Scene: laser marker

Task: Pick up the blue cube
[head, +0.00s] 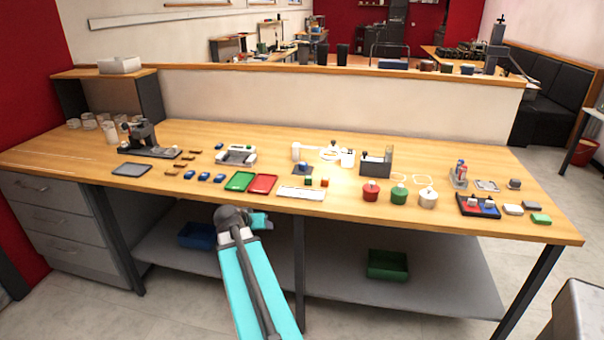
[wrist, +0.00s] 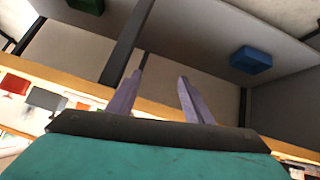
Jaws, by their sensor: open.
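I cannot single out one blue cube for certain. In the head view, a small blue piece (head: 302,167) sits on a dark pad near the middle of the table, behind a small green cube (head: 308,181) and an orange-red cube (head: 324,182). Several low blue blocks (head: 204,177) lie left of the green tray. My gripper (wrist: 160,76) is open and empty in the wrist view, its two pale fingers apart. In the head view its teal body (head: 259,221) is at the table's front edge, below the trays, touching none of these pieces.
A green tray (head: 239,181) and red tray (head: 262,184) lie near the front edge. Red, green and white jars (head: 399,194) stand to the right. Under the table are a blue bin (head: 197,236), also in the wrist view (wrist: 250,60), and a green bin (head: 387,265).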

